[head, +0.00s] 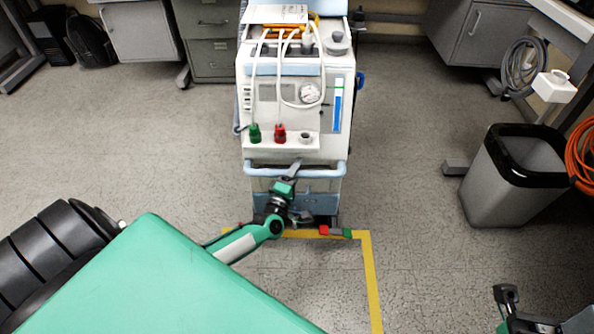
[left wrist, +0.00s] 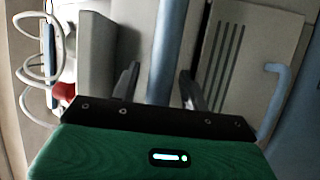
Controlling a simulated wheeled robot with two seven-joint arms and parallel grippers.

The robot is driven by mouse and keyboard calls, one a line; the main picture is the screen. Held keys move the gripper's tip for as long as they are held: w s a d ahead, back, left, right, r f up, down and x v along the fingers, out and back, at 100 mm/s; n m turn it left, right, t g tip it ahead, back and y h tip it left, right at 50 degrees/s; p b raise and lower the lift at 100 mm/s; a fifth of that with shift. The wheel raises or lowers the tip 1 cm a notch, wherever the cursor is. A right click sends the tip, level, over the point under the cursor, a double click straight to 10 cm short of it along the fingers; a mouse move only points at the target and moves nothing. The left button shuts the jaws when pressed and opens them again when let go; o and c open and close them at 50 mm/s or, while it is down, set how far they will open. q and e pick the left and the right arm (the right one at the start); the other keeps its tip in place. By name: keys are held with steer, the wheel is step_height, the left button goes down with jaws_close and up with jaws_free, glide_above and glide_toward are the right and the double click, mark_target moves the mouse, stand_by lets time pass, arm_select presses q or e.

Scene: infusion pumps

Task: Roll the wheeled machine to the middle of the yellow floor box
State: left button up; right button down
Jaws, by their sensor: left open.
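The wheeled machine (head: 268,120) is a white and pale-blue cart with hoses, a gauge and green and red knobs. It stands upright at the far line of the yellow floor box (head: 371,275); my green arm hides much of the box and part of the machine's base. My left gripper (head: 295,168) is at the blue front handle (head: 325,169). In the left wrist view the left gripper (left wrist: 160,85) is open, its fingers on either side of the blue bar (left wrist: 168,45). My right gripper (head: 507,294) is at the lower right, away from the machine; its jaw state is unclear.
A grey bin (head: 512,180) with a black liner stands to the right, near an orange cable coil (head: 581,150). Cabinets (head: 213,45) and a black backpack (head: 91,40) line the back. The floor between the machine and the bin is clear.

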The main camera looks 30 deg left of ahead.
arm_select(q)
steer(key=shift+w+r, duration=0.1)
steer(key=shift+w, duration=0.3)
steer(key=shift+c, duration=0.3)
jaws_close()
